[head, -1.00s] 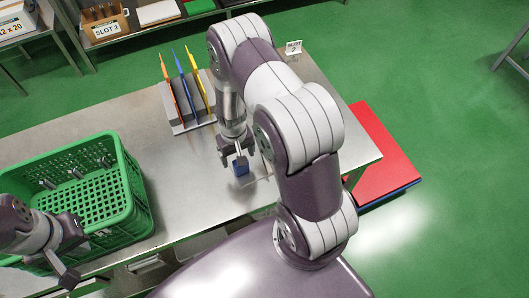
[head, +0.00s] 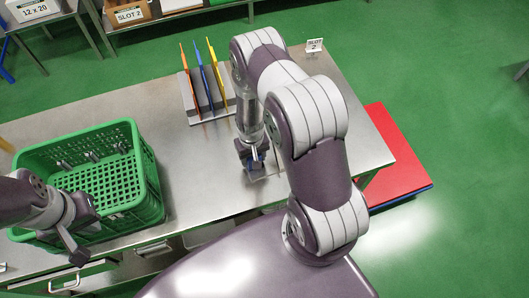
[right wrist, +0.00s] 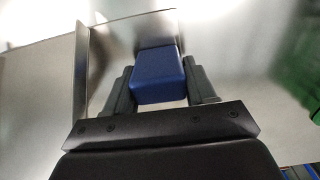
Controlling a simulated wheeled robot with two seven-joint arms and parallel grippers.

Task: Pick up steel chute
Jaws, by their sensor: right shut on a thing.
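The steel chute (right wrist: 148,25) shows in the right wrist view as thin bent metal sheet with a blue grip block (right wrist: 157,75). My right gripper (right wrist: 160,88) has a finger on each side of the blue block and is shut on it. In the head view my right gripper (head: 251,158) is low over the bench, and the chute (head: 257,176) is mostly hidden beneath it. My left gripper (head: 79,240) is at the near side of the green crate, and its jaw opening is not clear.
The green crate (head: 150,195) stands on the left of the steel bench (head: 340,140). A grey rack (head: 211,114) with orange, blue and yellow upright pieces stands at the back. The red platform (head: 392,150) lies right of the bench.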

